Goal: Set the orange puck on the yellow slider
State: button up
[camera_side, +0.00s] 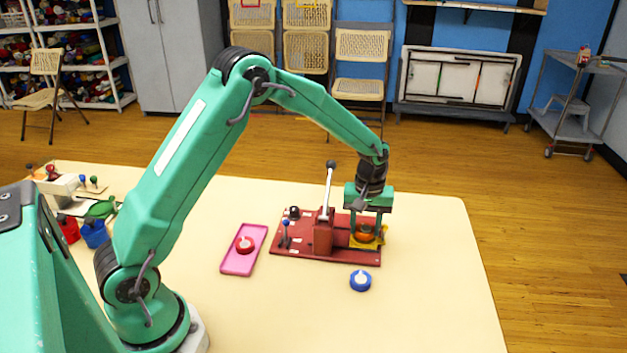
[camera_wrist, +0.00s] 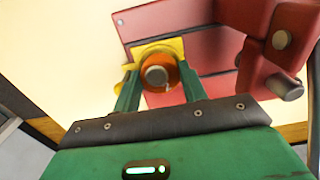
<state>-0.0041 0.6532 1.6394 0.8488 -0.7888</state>
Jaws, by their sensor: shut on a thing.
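The orange puck (camera_side: 363,231) is between the fingers of my gripper (camera_side: 366,228), at the right end of a dark red press-like device. In the wrist view the orange puck (camera_wrist: 172,80) shows a grey round knob on top, with the green fingers of my gripper (camera_wrist: 160,90) closed on its two sides. The yellow slider (camera_side: 381,229) is directly under or around the puck. In the wrist view the yellow slider (camera_wrist: 158,50) shows beyond and to the left of the puck. I cannot tell whether the puck touches it.
The red device (camera_side: 322,232) has an upright lever (camera_side: 330,185) just left of my gripper. A blue puck (camera_side: 360,281) lies in front on the table. A pink tray (camera_side: 234,267) with a red puck (camera_side: 244,245) lies left. The table's right side is clear.

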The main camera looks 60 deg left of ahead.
aim_at(365, 228)
jog(key=shift+r, duration=0.8)
dwell(3.4)
jog(key=shift+f, duration=0.85)
dwell(1.0)
jog(key=o, duration=0.7)
jog(key=shift+r, duration=0.1)
jog(key=shift+r, duration=5.45)
